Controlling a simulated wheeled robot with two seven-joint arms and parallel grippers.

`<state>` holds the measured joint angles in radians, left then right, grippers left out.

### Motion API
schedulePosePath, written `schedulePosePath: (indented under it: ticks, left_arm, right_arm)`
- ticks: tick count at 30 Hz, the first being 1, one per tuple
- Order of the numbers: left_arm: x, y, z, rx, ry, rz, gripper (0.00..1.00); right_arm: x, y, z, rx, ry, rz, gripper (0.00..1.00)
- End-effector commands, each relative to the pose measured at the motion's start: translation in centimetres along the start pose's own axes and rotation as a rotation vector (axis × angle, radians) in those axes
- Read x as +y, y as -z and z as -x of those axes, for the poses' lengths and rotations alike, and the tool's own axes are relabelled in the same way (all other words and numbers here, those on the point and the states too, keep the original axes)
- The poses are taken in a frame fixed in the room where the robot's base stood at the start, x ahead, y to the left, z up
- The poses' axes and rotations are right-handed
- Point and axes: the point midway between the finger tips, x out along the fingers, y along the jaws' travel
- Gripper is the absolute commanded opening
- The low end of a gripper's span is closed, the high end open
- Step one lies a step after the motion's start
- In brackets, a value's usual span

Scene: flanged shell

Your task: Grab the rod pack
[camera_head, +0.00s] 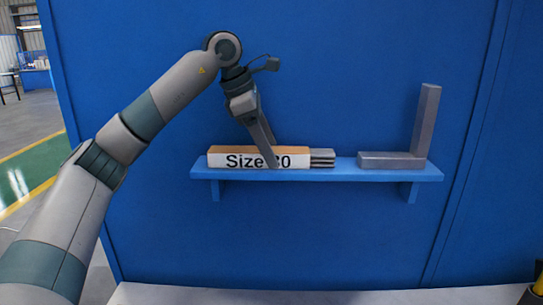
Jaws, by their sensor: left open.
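The rod pack (235,159) lies flat on a blue wall shelf (342,176), towards its left part. It is a box with an orange-brown top and a white front printed "Size" and a number partly hidden by my finger. Grey rod ends stick out at its right end. My left gripper (271,156) comes down from above at the right half of the pack. It is open, with one finger in front of the printed face and the other seemingly behind the pack. I cannot tell whether the fingers touch it. My right gripper is not in view.
A grey metal L-shaped bracket (393,160) stands on the right part of the shelf, its upright arm at the right. A blue wall (340,60) is close behind the shelf. A pale surface (320,295) runs along the bottom, with a dark and yellow object at its right corner.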

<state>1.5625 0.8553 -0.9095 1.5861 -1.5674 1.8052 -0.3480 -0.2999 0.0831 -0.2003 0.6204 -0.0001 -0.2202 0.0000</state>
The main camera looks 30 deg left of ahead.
Motion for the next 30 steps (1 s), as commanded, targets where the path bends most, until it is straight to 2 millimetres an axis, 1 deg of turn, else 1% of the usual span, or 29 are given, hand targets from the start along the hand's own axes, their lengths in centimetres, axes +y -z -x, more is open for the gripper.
schedulePosePath:
  ticks: [8,9,11,12,14,15,16,30]
  left_arm:
    - [0.0,-0.01,0.03,0.0,0.0,0.0,0.63]
    - [0.0,-0.01,0.03,0.0,0.0,0.0,0.53]
    - [0.0,-0.01,0.03,0.0,0.0,0.0,0.39]
    - [0.0,-0.01,0.03,0.0,0.0,0.0,0.29]
    - [-0.01,-0.01,0.03,0.0,0.0,0.0,0.15]
    - [-0.01,-0.02,0.03,0.0,0.0,0.0,0.06]
    - [-0.01,-0.01,0.03,0.0,0.0,0.0,0.0]
    - [-0.03,-0.16,0.27,-0.004,-0.002,-0.001,0.0]
  right_arm:
    - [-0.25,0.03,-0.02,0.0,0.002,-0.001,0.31]
    - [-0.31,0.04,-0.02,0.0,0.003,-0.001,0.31]
    - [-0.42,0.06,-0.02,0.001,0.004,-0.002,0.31]
    - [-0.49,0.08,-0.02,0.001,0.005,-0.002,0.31]
    - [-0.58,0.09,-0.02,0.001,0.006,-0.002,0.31]
    - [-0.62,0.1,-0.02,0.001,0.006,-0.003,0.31]
    - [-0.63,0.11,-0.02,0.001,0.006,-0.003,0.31]
    - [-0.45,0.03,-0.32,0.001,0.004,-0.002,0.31]
